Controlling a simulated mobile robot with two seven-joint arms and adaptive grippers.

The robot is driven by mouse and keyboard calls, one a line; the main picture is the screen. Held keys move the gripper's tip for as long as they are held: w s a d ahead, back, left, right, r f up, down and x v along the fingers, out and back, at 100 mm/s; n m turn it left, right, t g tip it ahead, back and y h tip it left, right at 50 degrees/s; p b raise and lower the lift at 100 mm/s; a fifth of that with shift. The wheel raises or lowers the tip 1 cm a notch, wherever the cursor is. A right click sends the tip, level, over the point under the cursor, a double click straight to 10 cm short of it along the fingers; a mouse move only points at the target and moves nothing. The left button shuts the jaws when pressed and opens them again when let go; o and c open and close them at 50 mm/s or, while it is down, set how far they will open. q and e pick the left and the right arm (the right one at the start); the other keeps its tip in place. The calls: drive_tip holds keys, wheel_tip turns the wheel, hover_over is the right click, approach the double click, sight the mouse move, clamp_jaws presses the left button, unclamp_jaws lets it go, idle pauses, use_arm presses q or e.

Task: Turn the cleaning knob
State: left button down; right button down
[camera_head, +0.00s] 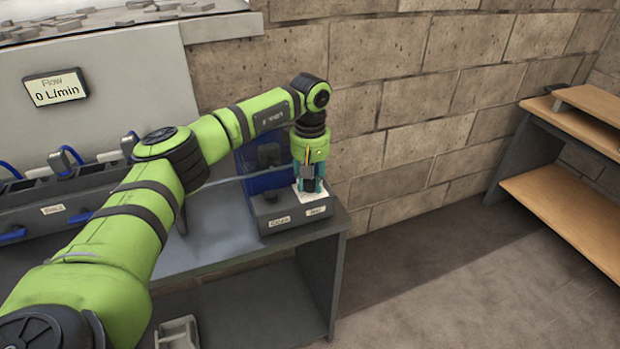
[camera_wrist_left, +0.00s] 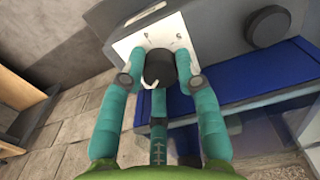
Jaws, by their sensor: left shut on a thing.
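A grey control box (camera_head: 295,222) stands at the right end of the grey table, with two small labels on its front that are too small to read surely. My left gripper (camera_head: 309,186) points down over the white plate on the box's right part. In the left wrist view its teal fingers (camera_wrist_left: 160,75) are closed around a dark knob (camera_wrist_left: 160,66) on the white plate (camera_wrist_left: 130,44). A second round black knob (camera_wrist_left: 268,26) sits apart on the box, untouched. The fingers hide part of the gripped knob. My right gripper is not in view.
A blue panel (camera_head: 262,180) stands right behind the box. A flow display (camera_head: 54,89) on the left reads 0 L/min. A stone wall (camera_head: 410,95) is behind, and a wooden-topped bench (camera_head: 570,205) stands right. The floor between is clear.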

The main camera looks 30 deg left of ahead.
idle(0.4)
use_arm(q)
drive_tip(key=c, duration=1.2)
unclamp_jaws()
drive_tip(key=shift+o, duration=0.2)
